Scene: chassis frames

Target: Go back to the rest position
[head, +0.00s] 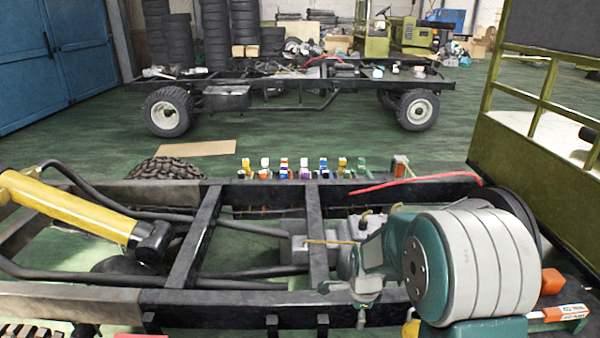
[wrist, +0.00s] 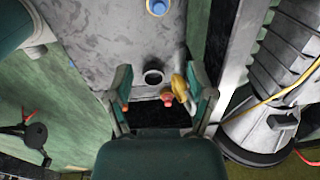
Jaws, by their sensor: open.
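In the wrist view my gripper (wrist: 161,85) is open, its two teal fingers standing well apart with nothing held between them. Beyond and between the fingers are a grey metal part with a round opening (wrist: 153,77) and a yellow part with an orange-red end (wrist: 180,88). I cannot tell from this view how far they are from the fingertips. In the head view my teal and white arm reaches over the right part of the near chassis frame (head: 205,235). The fingers are hard to make out there.
A yellow cylinder (head: 70,208) lies across the frame's left side. Several small coloured pieces (head: 303,170) line the far rail, with a red strip (head: 415,183) beside them. An olive cab frame (head: 500,150) stands at right. Open green floor (head: 300,130) separates the near chassis from another wheeled chassis (head: 260,97).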

